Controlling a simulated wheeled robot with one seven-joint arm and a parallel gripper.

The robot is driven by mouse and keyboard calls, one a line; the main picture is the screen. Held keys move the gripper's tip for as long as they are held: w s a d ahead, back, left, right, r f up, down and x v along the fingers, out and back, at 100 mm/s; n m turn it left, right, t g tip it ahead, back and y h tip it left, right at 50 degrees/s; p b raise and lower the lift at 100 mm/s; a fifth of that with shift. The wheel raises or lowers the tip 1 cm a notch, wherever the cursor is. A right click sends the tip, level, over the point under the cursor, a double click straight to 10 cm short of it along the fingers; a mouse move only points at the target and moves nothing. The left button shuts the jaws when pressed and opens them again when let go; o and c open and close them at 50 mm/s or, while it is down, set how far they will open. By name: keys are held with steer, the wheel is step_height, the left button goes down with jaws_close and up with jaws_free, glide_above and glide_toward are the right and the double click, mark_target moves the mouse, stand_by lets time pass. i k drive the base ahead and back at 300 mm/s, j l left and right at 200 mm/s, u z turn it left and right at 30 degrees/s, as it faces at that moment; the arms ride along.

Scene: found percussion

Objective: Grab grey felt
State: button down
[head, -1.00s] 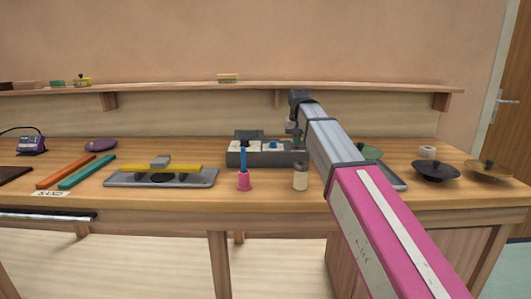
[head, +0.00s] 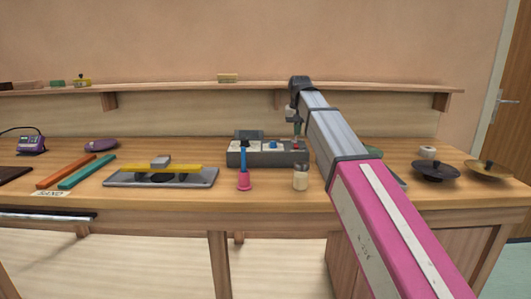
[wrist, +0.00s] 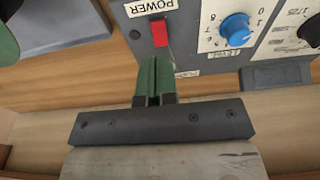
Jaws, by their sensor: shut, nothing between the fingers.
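I cannot pick out a thing that is surely the grey felt. A small grey block (head: 160,160) sits on the yellow bar over the grey tray at the left in the head view; its material is unclear. My gripper (head: 297,134) is over the right end of the grey control box (head: 262,158). In the wrist view, its green fingers (wrist: 155,79) are together and empty, beside the red power switch (wrist: 159,33). A dark grey piece (wrist: 278,76) lies along the box's edge there; I cannot tell what it is.
Dark (head: 435,170) and brass (head: 489,168) discs are at the right. Orange (head: 66,172) and teal (head: 88,171) bars lie left. A shelf (head: 180,87) runs above the bench.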

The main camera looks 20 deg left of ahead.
mark_target(158, 163)
steer(key=k, duration=1)
